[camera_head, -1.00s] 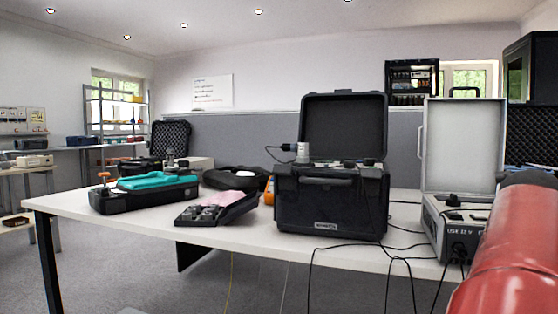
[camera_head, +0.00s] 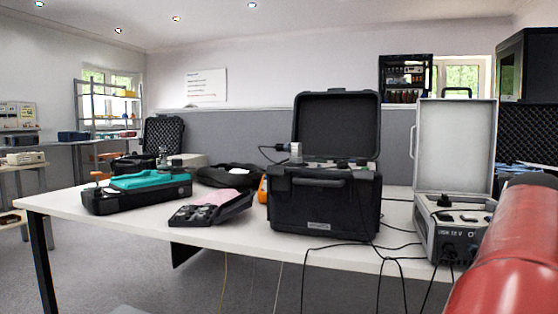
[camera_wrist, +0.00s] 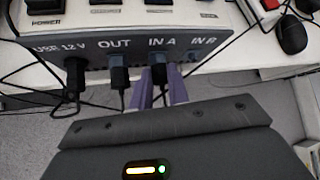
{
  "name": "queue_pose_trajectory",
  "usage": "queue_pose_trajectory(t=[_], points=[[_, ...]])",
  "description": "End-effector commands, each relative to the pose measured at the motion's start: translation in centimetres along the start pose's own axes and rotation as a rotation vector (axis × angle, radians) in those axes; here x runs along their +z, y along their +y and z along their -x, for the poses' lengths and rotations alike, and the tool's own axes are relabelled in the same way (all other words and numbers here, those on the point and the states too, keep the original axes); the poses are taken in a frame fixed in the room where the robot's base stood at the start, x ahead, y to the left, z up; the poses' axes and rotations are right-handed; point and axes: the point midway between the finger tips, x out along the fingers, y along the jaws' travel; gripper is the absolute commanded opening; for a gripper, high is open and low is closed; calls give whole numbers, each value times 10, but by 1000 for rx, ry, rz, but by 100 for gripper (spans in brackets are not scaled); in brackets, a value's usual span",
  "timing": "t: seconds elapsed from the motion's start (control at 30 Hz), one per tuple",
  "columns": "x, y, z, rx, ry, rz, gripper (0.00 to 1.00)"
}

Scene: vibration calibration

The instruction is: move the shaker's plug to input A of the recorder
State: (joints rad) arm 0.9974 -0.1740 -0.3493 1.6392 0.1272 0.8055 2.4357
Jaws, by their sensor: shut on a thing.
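The recorder is the light grey case with an open lid at the right of the head view (camera_head: 430,225). Its front panel fills the top of the wrist view (camera_wrist: 215,63), labelled USB 12V, OUT, IN A and IN B. My gripper (camera_wrist: 161,92) has purple fingers on either side of a black plug (camera_wrist: 158,73) and is shut on it. This plug is at the socket under IN A; its tip is hidden, so I cannot tell how deep it sits. Other black plugs sit under USB 12V (camera_wrist: 75,76) and OUT (camera_wrist: 118,76). No plug shows under IN B. My gripper is outside the head view.
A black open case (camera_head: 322,205) with a silver cylinder (camera_head: 296,152) stands left of the recorder. Cables hang over the table's front edge. A teal-topped case (camera_head: 150,182) and a dark tray (camera_head: 210,212) lie further left. A black mouse-shaped object (camera_wrist: 291,34) is right of the recorder.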

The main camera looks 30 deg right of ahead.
Motion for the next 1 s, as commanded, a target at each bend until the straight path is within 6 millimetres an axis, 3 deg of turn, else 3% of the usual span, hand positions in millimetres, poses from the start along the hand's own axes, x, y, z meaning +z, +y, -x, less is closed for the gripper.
queue_pose_trajectory(t=[1.0], points=[[-1, -2, -1, 95, 6, -101, 0]])
